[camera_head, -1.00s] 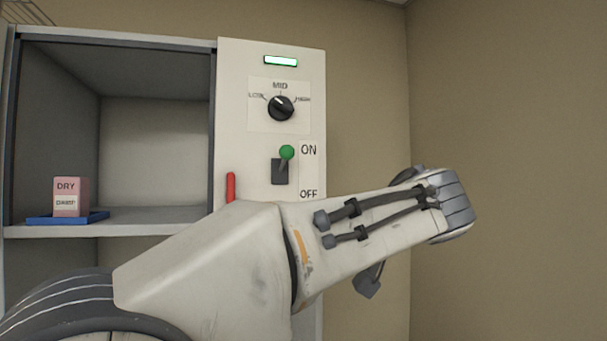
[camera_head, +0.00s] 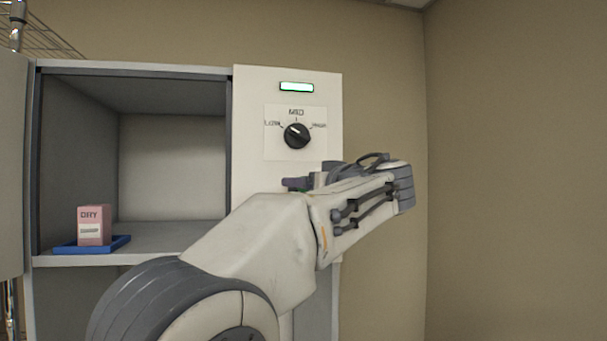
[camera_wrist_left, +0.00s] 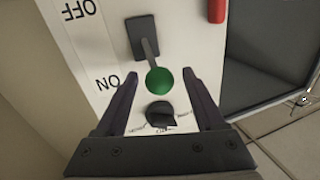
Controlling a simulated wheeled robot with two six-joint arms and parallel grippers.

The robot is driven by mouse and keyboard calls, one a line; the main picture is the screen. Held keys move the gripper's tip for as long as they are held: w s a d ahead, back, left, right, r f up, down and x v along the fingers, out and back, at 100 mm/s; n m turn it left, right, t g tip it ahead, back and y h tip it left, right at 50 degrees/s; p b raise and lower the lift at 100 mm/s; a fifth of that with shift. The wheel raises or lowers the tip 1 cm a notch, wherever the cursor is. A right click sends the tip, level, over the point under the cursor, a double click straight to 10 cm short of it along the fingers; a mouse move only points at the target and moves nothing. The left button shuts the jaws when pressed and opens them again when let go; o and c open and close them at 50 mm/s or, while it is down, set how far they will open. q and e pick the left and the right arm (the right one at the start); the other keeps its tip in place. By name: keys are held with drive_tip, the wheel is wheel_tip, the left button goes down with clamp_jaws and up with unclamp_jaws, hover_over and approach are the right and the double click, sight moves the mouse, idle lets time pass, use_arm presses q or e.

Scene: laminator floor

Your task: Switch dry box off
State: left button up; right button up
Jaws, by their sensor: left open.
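The dry box's control panel (camera_head: 253,150) is white with a lit green indicator (camera_head: 296,87). In the left wrist view, which shows the panel upside down, the power lever (camera_wrist_left: 149,47) rises from a dark slot plate and ends in a green ball knob (camera_wrist_left: 159,80). The knob is on the ON side, by the ON label (camera_wrist_left: 107,83); the OFF label (camera_wrist_left: 78,9) is at the far end. My left gripper (camera_wrist_left: 160,86) is open, with one finger on each side of the knob. In the head view my left arm hides most of the lever and labels. My right gripper is not in view.
A black dial (camera_head: 297,136) sits above the lever. A red handle (camera_wrist_left: 217,10) is beside the lever. The open compartment at left holds a pink DRY box (camera_head: 94,226) on a blue tray (camera_head: 121,243). A bare wall (camera_head: 500,180) is at right.

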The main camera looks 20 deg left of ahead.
use_arm(q)
drive_tip(key=shift+w+a, duration=0.25)
clamp_jaws()
idle(1.4)
